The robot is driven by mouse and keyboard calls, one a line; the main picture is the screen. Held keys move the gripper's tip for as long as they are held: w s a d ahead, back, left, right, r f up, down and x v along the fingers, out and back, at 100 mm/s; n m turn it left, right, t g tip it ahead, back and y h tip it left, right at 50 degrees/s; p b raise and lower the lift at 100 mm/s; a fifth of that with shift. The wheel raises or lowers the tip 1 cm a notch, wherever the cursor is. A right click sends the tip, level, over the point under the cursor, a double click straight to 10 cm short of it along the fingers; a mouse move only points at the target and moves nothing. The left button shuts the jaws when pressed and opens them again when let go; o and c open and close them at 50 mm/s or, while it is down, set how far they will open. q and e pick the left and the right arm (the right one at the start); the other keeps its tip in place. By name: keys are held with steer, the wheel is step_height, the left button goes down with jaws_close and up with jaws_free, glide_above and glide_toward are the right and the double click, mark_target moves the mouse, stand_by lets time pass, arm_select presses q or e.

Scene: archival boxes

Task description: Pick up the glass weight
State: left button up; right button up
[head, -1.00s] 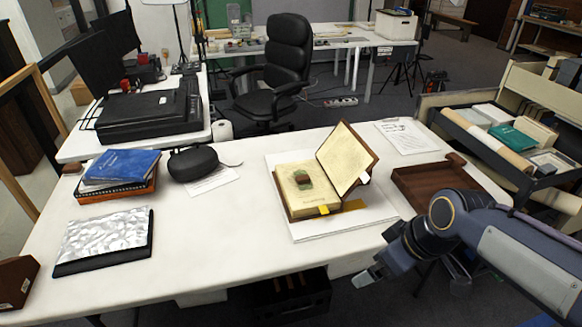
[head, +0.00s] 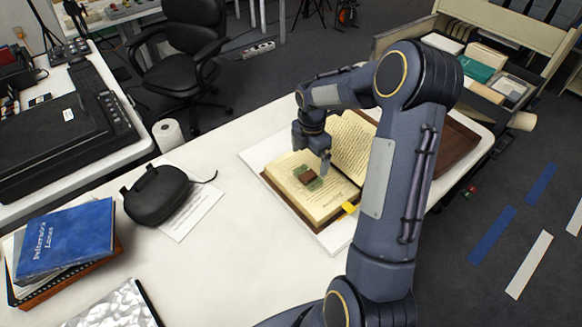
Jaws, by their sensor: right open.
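An open book (head: 300,205) lies on a white board on the table. On its left page sits a small brown block (head: 308,176) with a translucent green piece (head: 316,184) around its lower edge. The green piece looks like the glass weight, but I cannot tell where it ends and the block begins. My right gripper (head: 325,162) is open, pointing down just above and to the right of the block, apart from it as far as I can tell. My right arm hides part of the book's right page. My left gripper is not in view.
A yellow tab (head: 348,208) sticks out at the book's front edge. A black case (head: 156,195) lies on a paper to the left, with blue and orange books (head: 66,240) further left. A brown wooden tray (head: 455,150) is behind my arm.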

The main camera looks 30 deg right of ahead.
mark_target(308, 175)
steer(key=shift+f, duration=0.4)
step_height(308, 175, down, 7)
steer(key=shift+w+d+r+p, duration=0.1)
steer(key=shift+w+p, duration=0.05)
steer(key=shift+p, duration=0.6)
steer(key=shift+c, duration=0.3)
steer(key=c, duration=1)
